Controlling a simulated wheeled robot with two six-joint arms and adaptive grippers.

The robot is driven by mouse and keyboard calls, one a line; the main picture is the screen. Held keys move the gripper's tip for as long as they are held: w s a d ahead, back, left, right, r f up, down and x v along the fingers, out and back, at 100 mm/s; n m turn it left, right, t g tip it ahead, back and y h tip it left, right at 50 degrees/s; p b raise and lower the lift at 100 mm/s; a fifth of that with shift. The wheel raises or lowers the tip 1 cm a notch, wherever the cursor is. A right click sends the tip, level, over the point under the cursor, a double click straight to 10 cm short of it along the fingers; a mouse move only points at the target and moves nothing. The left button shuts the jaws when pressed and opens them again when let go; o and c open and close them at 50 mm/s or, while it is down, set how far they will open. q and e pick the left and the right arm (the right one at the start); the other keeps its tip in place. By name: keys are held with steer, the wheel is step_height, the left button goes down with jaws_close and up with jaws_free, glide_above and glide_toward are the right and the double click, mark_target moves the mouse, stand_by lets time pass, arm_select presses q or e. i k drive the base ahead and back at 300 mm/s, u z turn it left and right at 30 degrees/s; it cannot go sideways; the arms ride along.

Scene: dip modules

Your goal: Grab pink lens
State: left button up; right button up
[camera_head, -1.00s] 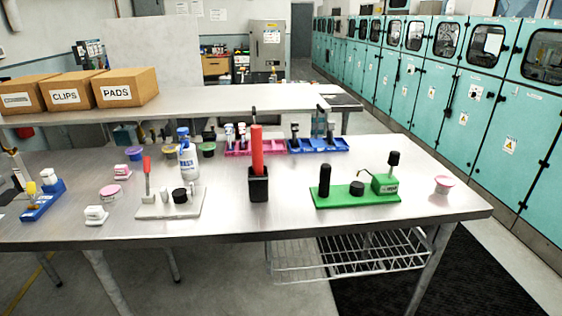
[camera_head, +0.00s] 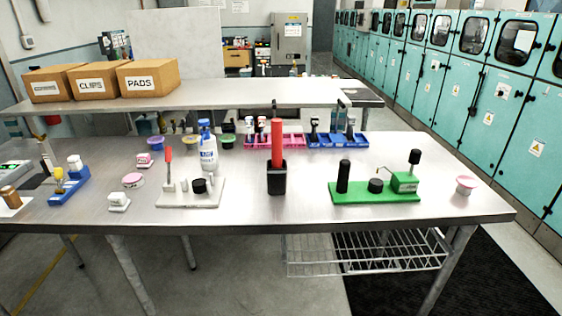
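Two round pink-topped pieces are on the steel table (camera_head: 300,215). One pink-topped cup (camera_head: 466,185) stands alone near the table's right end, right of the green board. The other, a flat round pink-topped piece (camera_head: 133,180), lies on the left part, left of the white board. I cannot tell which of them is the pink lens. A small pink-and-white block (camera_head: 144,159) sits behind the left one. Neither of my grippers shows in this view.
A green board (camera_head: 375,198) with black parts, a black holder with a red rod (camera_head: 277,178), a white board (camera_head: 207,199), a spray bottle (camera_head: 207,155) and pink and blue trays (camera_head: 338,141) occupy the table. Boxes (camera_head: 150,78) stand on the bench behind. Table front centre is clear.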

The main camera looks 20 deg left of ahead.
mark_target(466, 181)
steer(key=z, duration=0.55)
steer(key=k, duration=1.25)
steer(key=z, duration=1.3)
steer(key=i, duration=1.8)
steer(key=z, duration=0.35)
steer(key=i, duration=1.35)
steer(key=u, duration=0.5)
steer(key=i, duration=0.9)
steer(key=u, duration=1.55)
steer(key=i, duration=0.85)
steer(key=u, duration=0.75)
